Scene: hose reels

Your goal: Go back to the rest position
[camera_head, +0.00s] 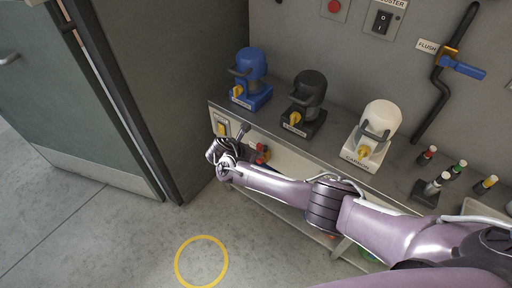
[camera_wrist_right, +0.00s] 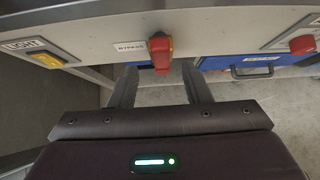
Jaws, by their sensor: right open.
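My right arm reaches in from the right in the head view. Its gripper (camera_head: 240,138) is at the left end of the bench front. In the right wrist view the jaws (camera_wrist_right: 159,68) are open and empty. A red handle (camera_wrist_right: 162,54) on the panel front, labelled BYPASS, shows between the two fingertips, with space on both sides; whether a finger touches it I cannot tell. A red handle also shows beside the gripper in the head view (camera_head: 262,152). My left gripper is in neither view.
A yellow LIGHT switch (camera_wrist_right: 45,59) and another red handle (camera_wrist_right: 302,45) flank the jaws. Blue (camera_head: 250,75), black (camera_head: 307,95) and white (camera_head: 375,125) units stand on the bench (camera_head: 225,111). A cabinet door (camera_head: 60,90) stands left. The floor (camera_head: 100,230) at lower left is clear, with a yellow ring.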

